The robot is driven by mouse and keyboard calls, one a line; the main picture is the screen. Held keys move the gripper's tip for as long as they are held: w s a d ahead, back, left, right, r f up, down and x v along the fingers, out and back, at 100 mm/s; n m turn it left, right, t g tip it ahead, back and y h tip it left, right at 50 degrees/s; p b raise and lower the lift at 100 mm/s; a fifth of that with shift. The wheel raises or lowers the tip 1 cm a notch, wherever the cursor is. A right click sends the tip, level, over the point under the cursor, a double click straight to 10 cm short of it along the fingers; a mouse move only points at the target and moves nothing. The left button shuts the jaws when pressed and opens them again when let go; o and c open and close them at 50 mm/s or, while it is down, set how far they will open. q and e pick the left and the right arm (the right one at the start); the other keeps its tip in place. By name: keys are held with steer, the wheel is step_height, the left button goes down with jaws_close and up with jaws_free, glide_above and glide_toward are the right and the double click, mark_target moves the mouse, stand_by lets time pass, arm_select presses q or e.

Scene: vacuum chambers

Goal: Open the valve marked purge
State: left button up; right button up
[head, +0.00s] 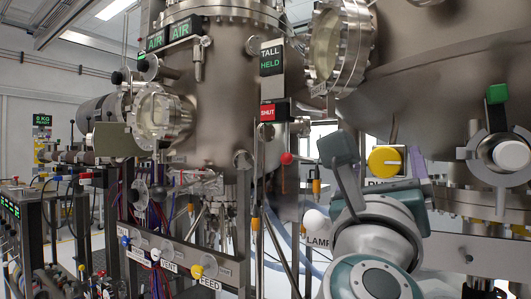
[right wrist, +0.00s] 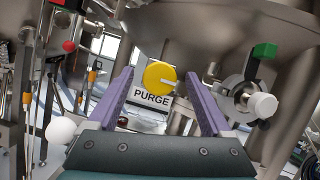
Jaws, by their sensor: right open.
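The purge valve is a round yellow knob (head: 385,160) with a white pointer mark that lies roughly level. It also shows in the right wrist view (right wrist: 160,76), above a white PURGE label (right wrist: 152,98). In the head view the label is mostly hidden by my right arm. My right gripper (right wrist: 157,85) is open, with its purple fingers on either side of the knob in the wrist picture. Nothing is between the fingers that I can see as gripped, and I cannot tell whether they touch the knob. My left gripper is not in view.
A white ball knob (head: 316,220) by a LAMP label and a red ball (head: 287,158) are left of my right arm. A white round handle with a green block (head: 510,155) is at right. VENT (head: 155,254) and FEED (head: 197,271) knobs sit lower left.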

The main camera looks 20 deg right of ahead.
steer(key=shift+x, duration=1.2)
jaws_close()
